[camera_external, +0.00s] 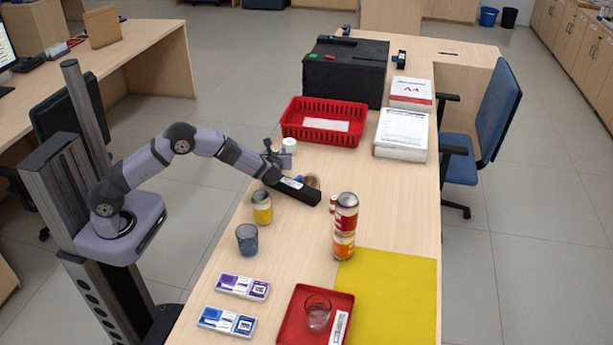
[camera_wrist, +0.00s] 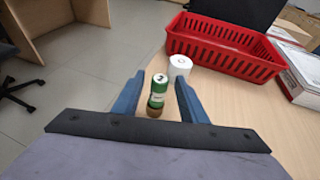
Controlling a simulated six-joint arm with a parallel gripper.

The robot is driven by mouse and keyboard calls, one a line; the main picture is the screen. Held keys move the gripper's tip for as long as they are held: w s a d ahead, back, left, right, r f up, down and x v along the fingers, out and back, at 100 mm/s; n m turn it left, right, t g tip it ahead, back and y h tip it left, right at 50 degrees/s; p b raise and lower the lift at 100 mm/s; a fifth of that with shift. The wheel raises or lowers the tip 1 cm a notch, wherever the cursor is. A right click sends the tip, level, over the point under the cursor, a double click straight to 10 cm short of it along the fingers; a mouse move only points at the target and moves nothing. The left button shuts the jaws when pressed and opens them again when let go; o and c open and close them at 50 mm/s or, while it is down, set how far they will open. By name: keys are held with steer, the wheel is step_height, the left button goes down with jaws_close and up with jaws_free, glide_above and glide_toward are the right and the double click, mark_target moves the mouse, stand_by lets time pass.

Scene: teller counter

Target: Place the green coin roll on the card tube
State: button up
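The green coin roll (camera_wrist: 157,92) stands upright between my fingers in the wrist view. Below its lower end is a brown round piece (camera_wrist: 156,112), which looks like the card tube; the roll appears to rest on it, though the contact is partly hidden. My gripper (camera_wrist: 159,77) is open, with a gap on both sides of the roll. In the external view my gripper (camera_external: 287,160) is over the middle of the counter. The green roll does not show there, and a brown thing (camera_external: 312,181) peeks out behind my dark gripper body.
A white roll (camera_wrist: 180,65) stands just beyond the right fingertip. Behind it is a red basket (camera_external: 322,131). A red tray (camera_external: 290,325) and yellow mat (camera_external: 395,292) lie at the front.

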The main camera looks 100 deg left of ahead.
steer(key=b+v, duration=0.1)
steer(key=v, duration=1.1)
steer(key=shift+r, duration=0.1)
steer(key=w+d+t+h+p, duration=0.25)
steer(key=w+d, duration=0.25)
steer(key=d, duration=0.3)
steer(key=w+d+t+h+p, duration=0.2)
steer(key=w+d+t, duration=0.25)
steer(key=d, duration=0.35)
steer(key=s+d+n+t+h+p, duration=0.1)
steer(key=d+h, duration=0.1)
steer(key=d, duration=0.6)
steer(key=s+d+n+h, duration=0.1)
steer(key=d+n+h, duration=0.15)
steer(key=d, duration=0.55)
steer(key=s+d+f+n+g+h+b, duration=0.15)
steer(key=s+f+n, duration=0.25)
steer(key=s, duration=0.4)
steer(key=s+d+f+n+g+h+b, duration=0.1)
steer(key=s+d+f+n+h+b, duration=0.2)
steer(key=s, duration=0.6)
steer(key=s+d+f+n+g+b, duration=0.2)
steer(key=s+f+n, duration=0.25)
steer(key=s, duration=0.35)
step_height(320, 180, up, 17)
steer(key=p, duration=1.5)
steer(key=shift+f, duration=0.2)
